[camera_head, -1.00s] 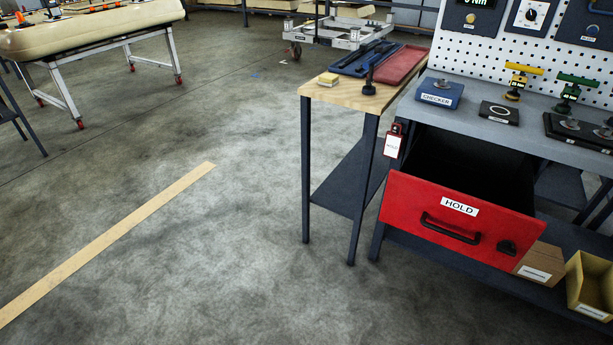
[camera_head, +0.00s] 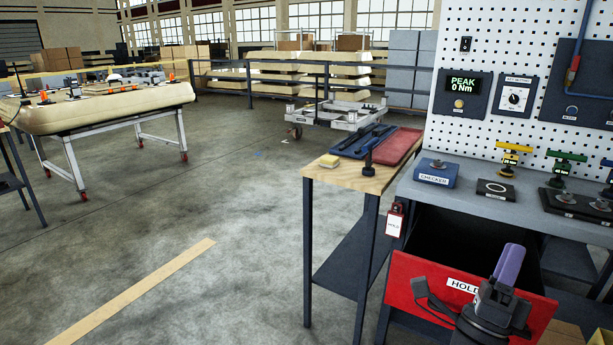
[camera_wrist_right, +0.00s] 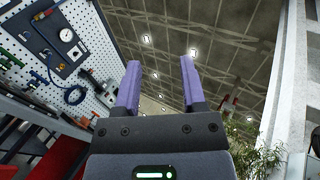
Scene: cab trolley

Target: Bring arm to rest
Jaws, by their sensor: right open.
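My right gripper (camera_head: 506,270) shows at the lower right of the head view, in front of the red HOLD drawer (camera_head: 410,275). Its purple fingers point up. In the right wrist view the two fingers (camera_wrist_right: 160,85) stand apart with nothing between them, pointing at the ceiling. The drawer is pulled out from the bench, and my gripper hides part of its front and label. My left gripper is not in view.
The grey bench (camera_head: 470,200) carries a blue CHECKER box (camera_head: 437,173) and yellow and green tools. A wooden side table (camera_head: 345,178) with trays adjoins it. A pegboard (camera_wrist_right: 100,45) stands behind. The floor (camera_head: 235,205) to the left is clear.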

